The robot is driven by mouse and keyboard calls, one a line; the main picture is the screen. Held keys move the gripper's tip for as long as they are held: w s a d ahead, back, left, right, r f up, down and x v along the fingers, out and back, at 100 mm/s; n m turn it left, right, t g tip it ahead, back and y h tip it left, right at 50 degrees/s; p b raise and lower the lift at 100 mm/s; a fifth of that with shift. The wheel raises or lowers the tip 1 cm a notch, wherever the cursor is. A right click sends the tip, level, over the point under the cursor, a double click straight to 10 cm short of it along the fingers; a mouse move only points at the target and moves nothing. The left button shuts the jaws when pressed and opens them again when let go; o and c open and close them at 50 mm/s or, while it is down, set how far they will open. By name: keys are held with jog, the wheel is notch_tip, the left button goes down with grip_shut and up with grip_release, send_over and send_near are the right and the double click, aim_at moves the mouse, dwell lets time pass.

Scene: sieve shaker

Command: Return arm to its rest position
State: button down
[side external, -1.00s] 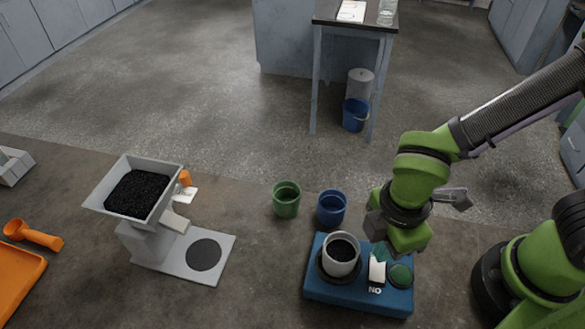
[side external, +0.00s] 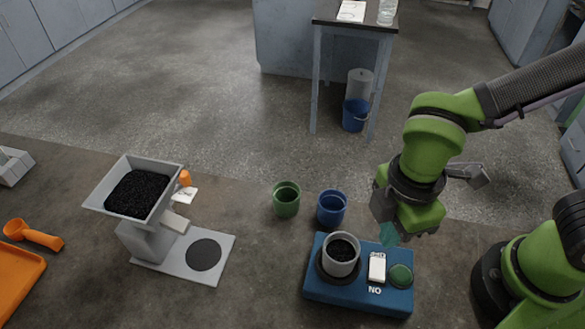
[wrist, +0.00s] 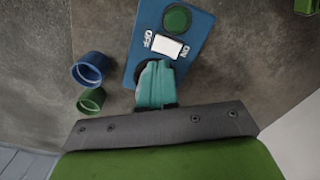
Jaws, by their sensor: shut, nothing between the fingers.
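My gripper (side external: 390,235) has teal fingers and hangs just above the back right part of the blue sieve shaker (side external: 345,293). In the wrist view the fingers (wrist: 157,84) are shut together with nothing between them. The shaker carries a white rocker switch (side external: 377,267) between OFF and NO/ON markings, and a round green pad (side external: 401,275). A white cup (side external: 341,251) with dark granules stands on the shaker's left side. In the wrist view the fingers hide the cup's area.
A green cup (side external: 286,203) and a blue cup (side external: 331,208) stand behind the shaker. A grey hopper (side external: 112,195) full of black granules stands at left. An orange scoop (side external: 35,236) and an orange tray (side external: 18,284) lie at far left. The bench between hopper and shaker is clear.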

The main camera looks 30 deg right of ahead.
jog(key=w+d+r+m+t+y, duration=0.1)
jog(key=w+d+r+m+t, duration=0.1)
jog(key=d+r+m, duration=0.4)
jog(key=w+d+r+m+t+y, duration=0.1)
jog(key=w+d+r+m+t, duration=0.2)
jog(key=d+m, duration=0.8)
notch_tip(320, 180, up, 3)
jog(key=shift+w+r+m+t, duration=0.1)
jog(key=shift+w+m+t, duration=0.15)
jog(key=shift+m+t, duration=0.8)
jog(key=shift+d, duration=0.1)
